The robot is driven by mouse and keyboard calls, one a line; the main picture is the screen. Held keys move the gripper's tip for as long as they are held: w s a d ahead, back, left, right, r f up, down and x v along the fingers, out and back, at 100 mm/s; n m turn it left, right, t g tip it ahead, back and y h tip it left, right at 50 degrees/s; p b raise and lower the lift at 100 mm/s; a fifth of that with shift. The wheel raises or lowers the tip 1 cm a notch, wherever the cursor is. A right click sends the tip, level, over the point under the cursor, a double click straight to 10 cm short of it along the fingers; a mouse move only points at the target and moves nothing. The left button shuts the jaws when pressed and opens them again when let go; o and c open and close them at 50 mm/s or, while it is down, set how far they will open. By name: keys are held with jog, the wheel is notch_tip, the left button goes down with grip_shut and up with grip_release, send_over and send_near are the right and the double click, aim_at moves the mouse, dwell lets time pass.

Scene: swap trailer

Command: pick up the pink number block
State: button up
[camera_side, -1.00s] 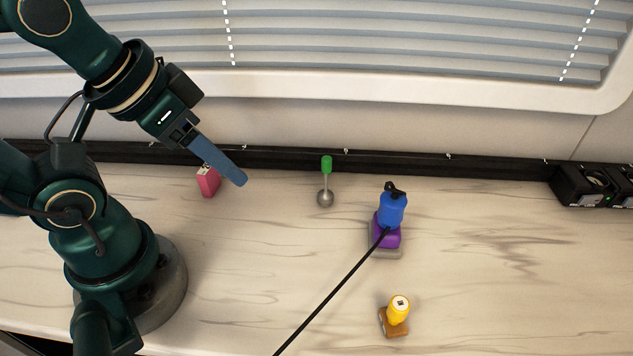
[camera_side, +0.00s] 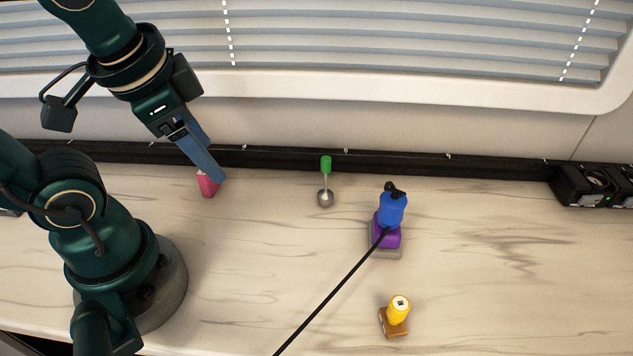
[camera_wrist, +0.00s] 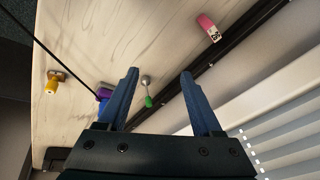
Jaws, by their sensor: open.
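The pink number block (camera_side: 207,184) stands on the counter near the black back rail, its top partly hidden behind my gripper in the side view. In the wrist view the pink block (camera_wrist: 207,27) lies at the upper right, beyond the fingertips, with a white number label on one end. My gripper (camera_side: 214,178) points down and to the right, its blue fingers overlapping the block in the side view. In the wrist view my gripper (camera_wrist: 159,72) is open with its two fingers apart, and the block is not between them.
A green-handled tool with a metal ball (camera_side: 325,198) stands right of the block. A blue and purple tool (camera_side: 388,218) with a black cable sits farther right, and a yellow-handled stamp (camera_side: 398,311) in front. A black rail (camera_side: 290,158) runs along the back.

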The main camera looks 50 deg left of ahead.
jog(key=w+a+m+g+y, duration=0.2)
jog(key=a+m+g+y, duration=0.1)
jog(key=a+m+g, duration=0.1)
jog(key=m+g+y, duration=0.4)
jog(key=m+y, duration=0.1)
send_near(199, 175)
jog(key=w+a+r, duration=0.1)
jog(key=w+a, duration=0.1)
jog(key=f, duration=0.1)
jog(key=f+m+y, duration=0.1)
jog(key=f, duration=0.1)
jog(key=shift+w+d+f+m+y, duration=0.1)
jog(key=shift+d+f+m+y, duration=0.2)
jog(key=shift+d, duration=0.05)
jog(key=shift+f+g, duration=0.3)
jog(key=shift+g, duration=0.1)
jog(key=shift+s+a+f, duration=0.2)
jog(key=shift+s+f, duration=0.05)
jog(key=shift+s, duration=0.05)
jog(key=x, duration=1.1)
jog(key=shift+a, duration=0.15)
jog(key=c, duration=1)
